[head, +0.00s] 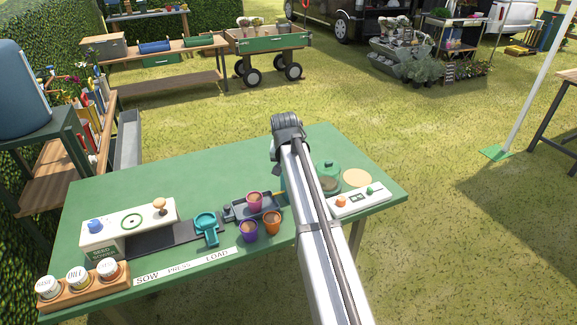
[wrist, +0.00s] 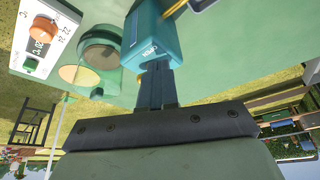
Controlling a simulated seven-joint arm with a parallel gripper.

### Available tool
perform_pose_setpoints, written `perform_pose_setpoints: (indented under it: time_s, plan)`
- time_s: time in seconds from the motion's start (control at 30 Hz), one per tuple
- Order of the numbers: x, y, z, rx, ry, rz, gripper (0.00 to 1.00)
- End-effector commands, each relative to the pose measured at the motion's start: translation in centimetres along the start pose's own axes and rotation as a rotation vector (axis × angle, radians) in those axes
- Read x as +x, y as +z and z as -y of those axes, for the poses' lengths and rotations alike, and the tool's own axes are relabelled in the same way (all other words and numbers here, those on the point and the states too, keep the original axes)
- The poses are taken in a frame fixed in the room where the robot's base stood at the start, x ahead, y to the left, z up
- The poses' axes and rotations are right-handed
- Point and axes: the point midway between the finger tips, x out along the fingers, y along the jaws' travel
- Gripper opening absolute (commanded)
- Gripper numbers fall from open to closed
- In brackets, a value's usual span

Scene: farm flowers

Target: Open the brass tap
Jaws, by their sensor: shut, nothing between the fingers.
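A teal box (wrist: 152,38) marked "OPEN" stands on the green table in the wrist view, just beyond my fingertips. A small tan or brass-coloured bit shows at its lower left corner; I cannot tell whether it is the brass tap. No tap can be clearly made out in either view. My gripper (wrist: 157,72) is shut and empty, its dark fingers together in front of the teal box. I cannot tell whether they touch it. In the head view my arm hides the fingers and most of the box.
On the green table (head: 150,185) are a seed station (head: 130,226), a teal scoop-like part (head: 206,228), several small pots, a green round container (head: 326,174), a tan disc (head: 356,178) and a white control panel (head: 357,200). A wooden rack with jars (head: 84,283) sits at the front left. The table's back left is clear.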

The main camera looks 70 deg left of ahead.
Motion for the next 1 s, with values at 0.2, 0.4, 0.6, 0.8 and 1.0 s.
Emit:
perform_pose_setpoints:
  time_s: [0.2,0.4,0.6,0.8,1.0]
  plan:
    - [0.06,-0.04,0.12,0.027,0.012,0.001,0.0]
    - [0.07,-0.06,0.21,0.048,0.02,0.001,0.0]
    - [0.08,-0.08,0.29,0.068,0.027,0.001,0.0]
    - [0.1,-0.11,0.34,0.085,0.034,0.0,0.0]
    - [0.11,-0.15,0.4,0.103,0.042,0.0,0.0]
